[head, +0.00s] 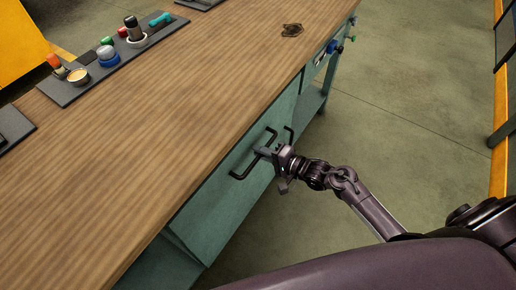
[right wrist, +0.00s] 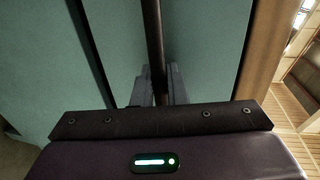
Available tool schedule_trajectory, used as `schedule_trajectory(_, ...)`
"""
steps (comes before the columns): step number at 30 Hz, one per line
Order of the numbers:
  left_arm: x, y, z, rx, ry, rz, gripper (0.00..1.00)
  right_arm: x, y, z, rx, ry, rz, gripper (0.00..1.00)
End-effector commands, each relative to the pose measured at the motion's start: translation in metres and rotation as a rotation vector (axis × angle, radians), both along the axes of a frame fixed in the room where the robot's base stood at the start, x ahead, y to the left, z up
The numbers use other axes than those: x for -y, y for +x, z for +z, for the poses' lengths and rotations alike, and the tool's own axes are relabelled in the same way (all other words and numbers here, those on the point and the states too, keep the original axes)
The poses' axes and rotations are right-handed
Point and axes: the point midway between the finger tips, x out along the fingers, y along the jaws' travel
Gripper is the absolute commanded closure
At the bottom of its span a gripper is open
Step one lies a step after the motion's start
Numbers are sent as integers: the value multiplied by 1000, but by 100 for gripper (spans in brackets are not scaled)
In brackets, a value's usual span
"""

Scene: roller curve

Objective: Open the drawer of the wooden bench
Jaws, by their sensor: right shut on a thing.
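The wooden bench (head: 150,140) has a brown wood top and a teal front. A black bar handle (head: 241,175) is on the teal drawer front (head: 212,205) below the top's edge. My right gripper (head: 267,152) is at this handle, with its fingers on either side of the bar. In the right wrist view, the dark bar (right wrist: 154,40) runs between the fingers, and the gripper (right wrist: 157,88) is shut on it. The teal face lies close behind the fingers. My left gripper is not in view.
A grey tray (head: 70,93) with several coloured buttons lies on the top, and a small dark item (head: 292,30) lies at the far end. The concrete floor (head: 400,110) at right is clear.

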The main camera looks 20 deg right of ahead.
Motion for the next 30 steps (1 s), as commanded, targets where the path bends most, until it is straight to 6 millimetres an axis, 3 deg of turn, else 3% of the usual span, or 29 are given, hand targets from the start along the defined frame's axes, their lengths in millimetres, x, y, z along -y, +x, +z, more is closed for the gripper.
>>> schedule_trajectory(15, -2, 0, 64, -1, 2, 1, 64, 80, -104, 2, -12, -4, -1, 100)
schedule_trajectory(24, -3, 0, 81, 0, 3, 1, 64, 128, -164, 1, -9, -3, -1, 100)
schedule_trajectory(30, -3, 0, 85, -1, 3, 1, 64, 151, -194, 0, -8, -2, 0, 100)
